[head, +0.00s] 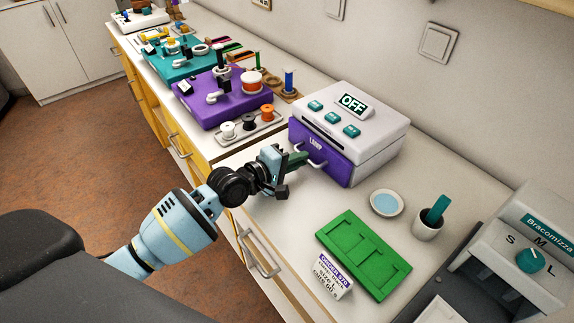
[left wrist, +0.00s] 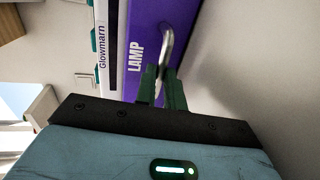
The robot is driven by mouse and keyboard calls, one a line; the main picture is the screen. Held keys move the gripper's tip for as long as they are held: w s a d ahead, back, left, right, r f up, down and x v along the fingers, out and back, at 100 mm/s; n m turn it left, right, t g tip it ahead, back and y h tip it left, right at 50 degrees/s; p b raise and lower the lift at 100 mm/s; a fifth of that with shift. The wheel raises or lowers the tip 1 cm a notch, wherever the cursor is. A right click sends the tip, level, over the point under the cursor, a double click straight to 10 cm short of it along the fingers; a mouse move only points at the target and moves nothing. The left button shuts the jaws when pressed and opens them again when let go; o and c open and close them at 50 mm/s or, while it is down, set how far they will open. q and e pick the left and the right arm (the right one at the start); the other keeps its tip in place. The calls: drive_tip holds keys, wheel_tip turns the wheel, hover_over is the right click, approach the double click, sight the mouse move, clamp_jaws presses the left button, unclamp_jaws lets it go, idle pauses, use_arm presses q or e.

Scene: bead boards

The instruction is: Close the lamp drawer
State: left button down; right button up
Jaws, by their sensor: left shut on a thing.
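The lamp drawer (head: 335,168) is the purple front low on a white box (head: 375,132) with an OFF display and teal buttons. It looks about flush with the box; any small gap is hard to tell. In the left wrist view the purple front (left wrist: 148,25) reads LAMP. The drawer's metal bar handle (head: 318,164) also shows in the left wrist view (left wrist: 168,42). My left gripper (head: 301,158) is shut on this handle, its green fingers (left wrist: 162,88) either side of the bar. My right gripper is in neither view.
A purple bead station (head: 225,98) is behind my arm. Counter near the box's front is clear.

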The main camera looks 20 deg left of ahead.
use_arm(q)
drive_tip(key=shift+w+r, duration=0.1)
drive_tip(key=c, duration=1.8)
unclamp_jaws()
drive_tip(key=o, duration=0.3)
drive_tip(key=shift+w+d, duration=0.15)
drive_tip(key=shift+w, duration=0.05)
drive_tip(key=shift+s, duration=0.2)
drive_tip(key=shift+p+v, duration=0.3)
drive_tip(key=shift+v, duration=3.55)
